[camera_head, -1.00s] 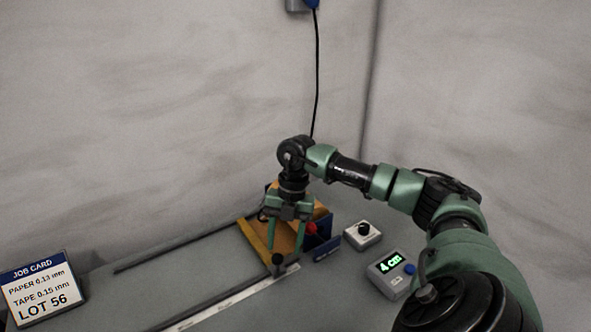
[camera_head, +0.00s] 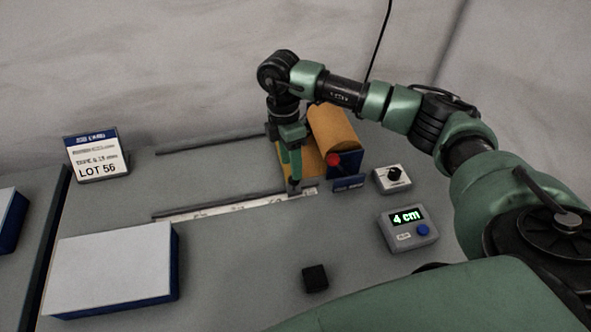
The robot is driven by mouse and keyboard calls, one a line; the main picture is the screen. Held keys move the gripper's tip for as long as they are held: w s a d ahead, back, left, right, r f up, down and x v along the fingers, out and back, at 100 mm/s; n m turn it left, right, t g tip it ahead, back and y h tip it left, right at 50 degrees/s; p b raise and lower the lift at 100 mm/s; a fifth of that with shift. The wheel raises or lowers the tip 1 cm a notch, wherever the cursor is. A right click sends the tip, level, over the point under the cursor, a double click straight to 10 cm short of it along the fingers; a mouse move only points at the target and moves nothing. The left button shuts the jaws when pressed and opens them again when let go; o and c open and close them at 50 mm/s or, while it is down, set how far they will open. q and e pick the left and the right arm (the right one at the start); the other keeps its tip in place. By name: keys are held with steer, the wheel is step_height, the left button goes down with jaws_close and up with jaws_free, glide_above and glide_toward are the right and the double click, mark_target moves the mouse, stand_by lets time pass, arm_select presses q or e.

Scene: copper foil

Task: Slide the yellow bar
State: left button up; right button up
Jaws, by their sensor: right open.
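The yellow bar (camera_head: 284,171) lies across the guide tracks at the left side of the copper-orange roll unit. Much of it is hidden behind my right gripper. A small black knob (camera_head: 294,188) stands at the bar's near end by the white ruler (camera_head: 228,208). My right gripper (camera_head: 291,173) points down over the bar, open, with its fingertips just above or beside the knob; I cannot tell if they touch it. The orange sheet roll (camera_head: 333,127) sits in a blue holder with a red knob (camera_head: 333,160). My left gripper is out of view.
A display box (camera_head: 407,229) reads 4 cm. A dial box (camera_head: 392,178) stands behind it. A job card (camera_head: 96,154), a white-topped blue block (camera_head: 110,268) and a small black block (camera_head: 315,278) stand on the grey table. The track left of the bar is clear.

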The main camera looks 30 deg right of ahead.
steer(key=shift+s+f+p, duration=0.25)
steer(key=shift+f, duration=0.9)
steer(key=shift+s+f+p, duration=0.2)
steer(key=shift+f+p, duration=0.05)
steer(key=shift+f, duration=0.85)
jaws_close()
steer(key=shift+d+r, duration=0.1)
